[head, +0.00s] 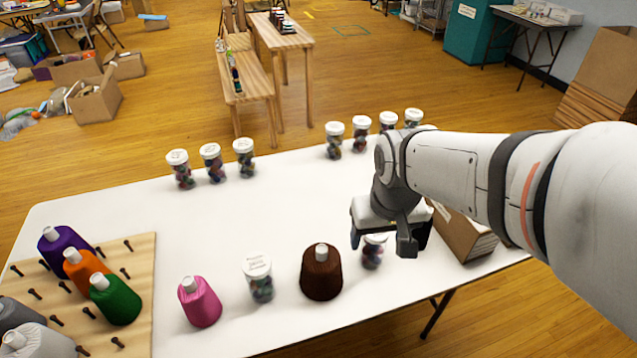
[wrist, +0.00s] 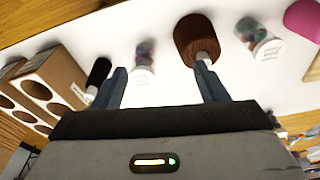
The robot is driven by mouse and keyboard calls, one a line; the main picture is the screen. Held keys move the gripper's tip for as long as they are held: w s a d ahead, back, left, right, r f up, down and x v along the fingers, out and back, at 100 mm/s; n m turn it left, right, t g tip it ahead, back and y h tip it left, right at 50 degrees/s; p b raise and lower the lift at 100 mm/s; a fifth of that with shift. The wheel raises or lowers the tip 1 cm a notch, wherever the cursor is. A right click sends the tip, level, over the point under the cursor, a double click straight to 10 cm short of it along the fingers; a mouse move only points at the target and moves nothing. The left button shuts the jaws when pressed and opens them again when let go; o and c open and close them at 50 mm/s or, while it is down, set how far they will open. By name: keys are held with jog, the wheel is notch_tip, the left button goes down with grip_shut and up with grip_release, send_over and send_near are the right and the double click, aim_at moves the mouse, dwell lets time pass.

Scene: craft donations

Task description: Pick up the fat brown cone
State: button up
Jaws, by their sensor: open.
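The fat brown cone (head: 321,273) stands upright on the white table, with a white tip on top. In the head view my gripper (head: 382,240) is above the table, to the right of the cone and apart from it. In the wrist view the brown cone (wrist: 190,38) lies beyond my right finger, whose tip overlaps the cone's pale top in the picture. My gripper (wrist: 160,84) is open, with nothing held between its fingers.
A lidded jar (head: 372,251) stands right of the cone, partly behind my gripper. Another jar (head: 258,280) and a pink cone (head: 200,302) stand left. A slim black cone (wrist: 98,72) and a cardboard box with holes (wrist: 48,86) are near my left finger.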

aim_at(322, 249)
jog(key=o, duration=0.7)
jog(key=w+a+f+n, duration=0.1)
jog(key=w+a+f, duration=0.1)
jog(key=a+f, duration=0.1)
jog(key=w+a+f+n+g+p, duration=0.1)
jog(key=w+a+f, duration=0.2)
jog(key=w+a+f+g, duration=0.1)
jog(key=w+a+f, duration=0.1)
jog(key=shift+w+a+f+n, duration=0.25)
jog(key=shift+a+f+n, duration=0.15)
jog(key=shift+a+f, duration=0.2)
jog(key=shift+f, duration=0.15)
jog(key=shift+w+a+f+p, duration=0.15)
jog(key=shift+f+p, duration=0.15)
jog(key=shift+f, duration=1.6)
jog(key=shift+w+a+f+p, duration=0.15)
jog(key=shift+f+p, duration=0.1)
jog(key=shift+f, duration=1.65)
